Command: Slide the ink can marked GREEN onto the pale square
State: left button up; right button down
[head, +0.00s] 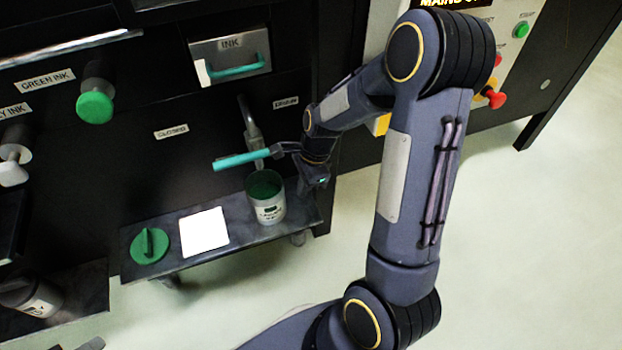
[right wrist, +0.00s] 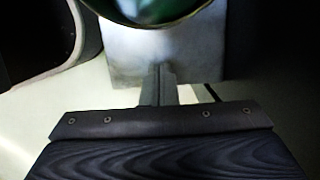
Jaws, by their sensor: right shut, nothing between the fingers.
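The ink can (head: 270,212), pale with dark green inside and a small green label too small to read, stands upright on the dark shelf (head: 240,254). The white square (head: 204,232) lies on the same shelf, just left of the can and apart from it. My right gripper (head: 319,181) is to the right of the can, shut and empty. In the right wrist view the shut fingers (right wrist: 159,86) point toward the can's rim (right wrist: 150,22) at the top edge; I cannot tell whether they touch it.
A green lid with a raised grip (head: 150,246) lies left of the square. A teal lever (head: 242,160) and tap (head: 251,130) hang above the can. Another can (head: 38,300) stands on a lower-left shelf. The strip between can and square is clear.

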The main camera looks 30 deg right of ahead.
aim_at(279, 194)
jog(key=shift+w+a+r, duration=0.1)
jog(key=shift+w+a, duration=0.05)
jog(key=shift+a, duration=0.55)
jog(key=shift+w+a+r, duration=0.1)
jog(key=shift+w+a, duration=0.05)
jog(key=shift+a, duration=0.5)
jog(key=shift+a, duration=0.1)
jog(key=a, duration=0.1)
jog(key=a+p, duration=0.1)
jog(key=a, duration=0.1)
jog(key=shift+w+r, duration=0.15)
jog(key=shift+w, duration=0.25)
jog(key=shift+a+f, duration=0.1)
jog(key=shift+f, duration=0.1)
